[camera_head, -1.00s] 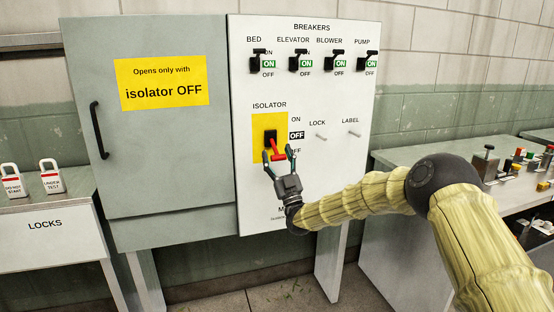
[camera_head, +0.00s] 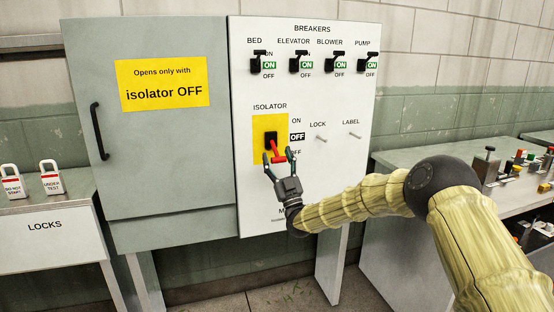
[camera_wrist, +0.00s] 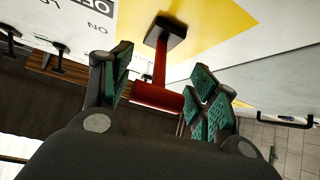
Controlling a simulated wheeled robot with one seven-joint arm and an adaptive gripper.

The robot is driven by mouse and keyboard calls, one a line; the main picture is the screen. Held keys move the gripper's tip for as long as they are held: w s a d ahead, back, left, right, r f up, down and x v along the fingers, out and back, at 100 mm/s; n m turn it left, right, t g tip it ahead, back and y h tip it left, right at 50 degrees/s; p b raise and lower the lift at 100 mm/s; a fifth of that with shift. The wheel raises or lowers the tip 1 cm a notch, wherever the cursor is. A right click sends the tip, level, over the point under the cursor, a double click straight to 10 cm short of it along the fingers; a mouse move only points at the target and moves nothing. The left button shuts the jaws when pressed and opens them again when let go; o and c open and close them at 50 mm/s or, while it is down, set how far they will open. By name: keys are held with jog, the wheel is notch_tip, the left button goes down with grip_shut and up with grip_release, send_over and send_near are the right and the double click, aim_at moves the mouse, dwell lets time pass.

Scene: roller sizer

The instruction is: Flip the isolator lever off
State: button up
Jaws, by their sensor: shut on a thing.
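The isolator lever (camera_head: 274,147) is red, on a dark base in a yellow plate (camera_head: 259,125) on the white breaker panel. It points down and slightly right, with its crossbar at the lower end. A black sign (camera_head: 297,137) beside it reads OFF. My gripper (camera_head: 278,157) is at the lever's lower end, one finger on each side of the crossbar. The exact finger contact is partly hidden.
Several black breaker switches (camera_head: 299,63) above show green ON signs. LOCK (camera_head: 320,138) and LABEL (camera_head: 355,135) pegs are to the right. The grey cabinet door (camera_head: 165,165) at left is closed. Padlocks (camera_head: 50,180) stand on the left table; a cluttered bench (camera_head: 440,165) is at right.

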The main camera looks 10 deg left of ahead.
jog(key=shift+w+d+f, duration=0.15)
jog(key=shift+d, duration=0.15)
jog(key=o, duration=1.1)
jog(key=shift+o, duration=0.9)
jog(key=shift+w+f, duration=0.1)
jog(key=shift+w, duration=0.05)
jog(key=shift+a, duration=0.15)
jog(key=shift+s, duration=0.2)
jog(key=v, duration=1.1)
jog(key=shift+s+d+f, duration=0.2)
jog(key=shift+f, duration=0.1)
